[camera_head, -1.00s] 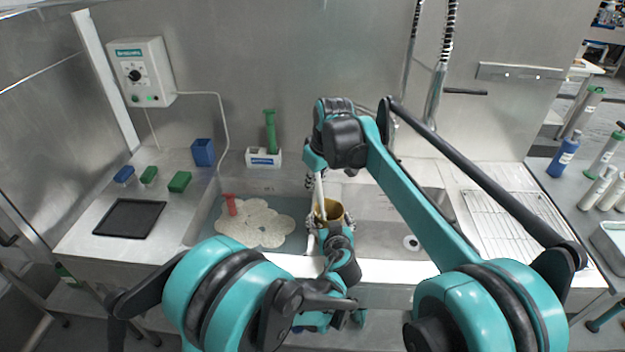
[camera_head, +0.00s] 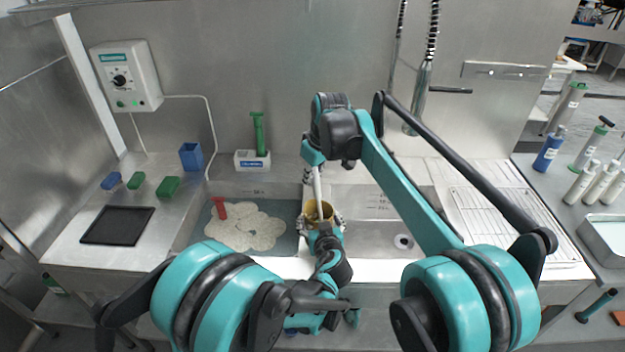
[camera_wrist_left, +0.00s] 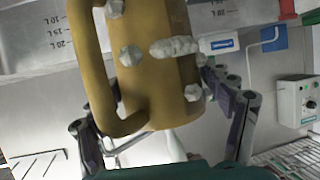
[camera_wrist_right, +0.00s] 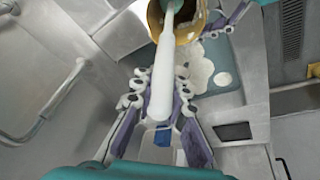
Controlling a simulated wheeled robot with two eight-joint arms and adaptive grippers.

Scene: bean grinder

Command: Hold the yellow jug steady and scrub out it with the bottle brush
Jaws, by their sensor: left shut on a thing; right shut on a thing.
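The yellow jug (camera_head: 312,212) is held over the divider side of the sink, partly hidden by my arms. My left gripper (camera_head: 322,227) is shut on it from the near side. In the left wrist view the jug (camera_wrist_left: 160,50) fills the middle, with its handle at left and white foam patches on its wall. My right gripper (camera_head: 313,172) is above the jug, shut on the white handle of the bottle brush (camera_head: 317,188). In the right wrist view the brush handle (camera_wrist_right: 162,85) runs into the mouth of the jug; the bristle end is mostly hidden inside.
The left basin holds water with pale foam (camera_head: 245,232) and a red object (camera_head: 219,207). A green-handled item stands in a white holder (camera_head: 252,160) behind it. Sponges, a blue cup (camera_head: 190,156) and a black tray (camera_head: 117,225) are left; a drying rack (camera_head: 505,228) is right.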

